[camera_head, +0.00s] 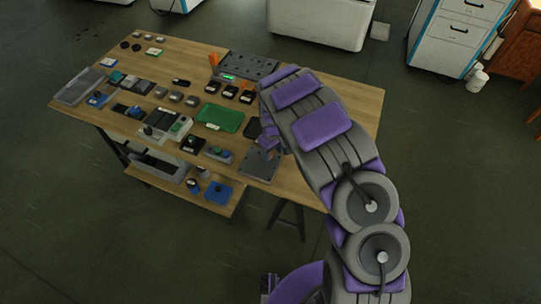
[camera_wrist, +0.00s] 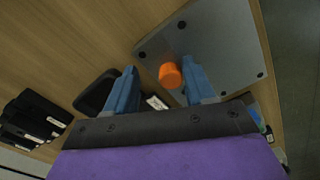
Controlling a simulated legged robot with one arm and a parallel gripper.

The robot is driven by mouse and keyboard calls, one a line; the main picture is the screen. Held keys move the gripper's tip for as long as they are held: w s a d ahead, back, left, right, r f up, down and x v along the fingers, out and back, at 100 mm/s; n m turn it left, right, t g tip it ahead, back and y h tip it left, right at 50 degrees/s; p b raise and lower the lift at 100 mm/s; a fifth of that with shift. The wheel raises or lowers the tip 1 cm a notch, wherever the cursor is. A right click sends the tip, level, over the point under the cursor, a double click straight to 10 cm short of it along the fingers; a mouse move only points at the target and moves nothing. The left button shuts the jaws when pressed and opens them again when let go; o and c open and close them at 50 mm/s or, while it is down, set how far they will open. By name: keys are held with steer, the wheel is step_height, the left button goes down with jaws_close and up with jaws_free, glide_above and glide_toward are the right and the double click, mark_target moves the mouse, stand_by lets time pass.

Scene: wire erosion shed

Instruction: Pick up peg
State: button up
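An orange peg (camera_wrist: 170,75) with a round top stands on a grey plate (camera_wrist: 222,48) in the wrist view. My gripper (camera_wrist: 158,66) is open, with its two blue fingers spread. The peg appears between the fingertips, closer to the right finger; I cannot tell how far below them it is. In the head view, the grey plate (camera_head: 259,166) lies at the front right of the wooden table. My gripper (camera_head: 269,142) is just above the plate there, partly covered by my arm, and the peg on the plate is hidden.
The table (camera_head: 350,103) holds a green tray (camera_head: 220,117), several small dark boxes and a dark perforated plate (camera_head: 247,67) at the back. A black item (camera_wrist: 97,92) lies left of the fingers in the wrist view. The table's right end is mostly clear.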

steer(key=shift+d, duration=0.2)
steer(key=shift+c, duration=1.4)
steer(key=shift+a, duration=1.25)
steer(key=c, duration=0.5)
steer(key=shift+f, duration=0.1)
steer(key=shift+c, duration=0.5)
steer(key=shift+d, duration=0.55)
jaws_close()
steer(key=shift+a, duration=0.15)
